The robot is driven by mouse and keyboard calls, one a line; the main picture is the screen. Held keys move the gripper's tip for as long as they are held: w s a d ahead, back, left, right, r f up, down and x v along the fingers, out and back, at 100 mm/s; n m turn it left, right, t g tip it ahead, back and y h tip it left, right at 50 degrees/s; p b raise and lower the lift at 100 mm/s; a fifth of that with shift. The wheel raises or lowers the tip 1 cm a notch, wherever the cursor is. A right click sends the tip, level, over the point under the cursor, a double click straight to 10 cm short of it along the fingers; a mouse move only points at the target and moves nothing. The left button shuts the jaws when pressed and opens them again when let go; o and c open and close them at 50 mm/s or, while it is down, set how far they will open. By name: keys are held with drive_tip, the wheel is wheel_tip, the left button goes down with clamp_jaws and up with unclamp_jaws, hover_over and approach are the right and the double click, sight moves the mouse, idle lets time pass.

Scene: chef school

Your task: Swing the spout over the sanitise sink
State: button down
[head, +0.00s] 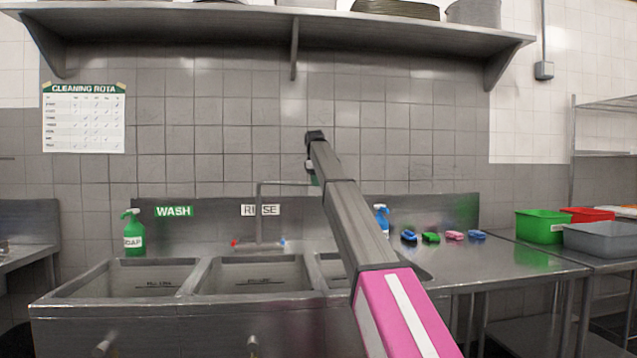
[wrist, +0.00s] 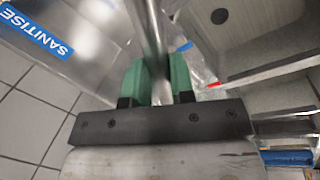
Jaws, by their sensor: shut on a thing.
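The grey metal spout (head: 284,183) rises behind the middle basin and its horizontal arm runs right to my gripper (head: 314,181). In the wrist view, my gripper's green fingers (wrist: 156,82) are shut on the spout pipe (wrist: 151,32), one finger on each side. The sanitise sink (head: 331,267) is the right-hand basin, and my arm hides much of it. The blue SANITISE sign (wrist: 37,31) shows at the upper left of the wrist view. My arm hides it in the head view. The spout's outlet end is not clear in either view.
The rinse basin (head: 258,272) and wash basin (head: 130,280) lie to the left. A green soap bottle (head: 133,238) stands behind the wash basin. A blue spray bottle (head: 382,218) and several coloured brushes (head: 431,237) are to the right of my arm. A shelf (head: 270,20) hangs above.

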drive_tip(key=c, duration=1)
unclamp_jaws()
drive_tip(key=r, duration=0.3)
drive_tip(key=s+r, duration=0.1)
drive_tip(key=r, duration=0.3)
drive_tip(key=s+a+r, duration=0.1)
drive_tip(key=r, duration=0.2)
drive_tip(key=shift+r, duration=0.35)
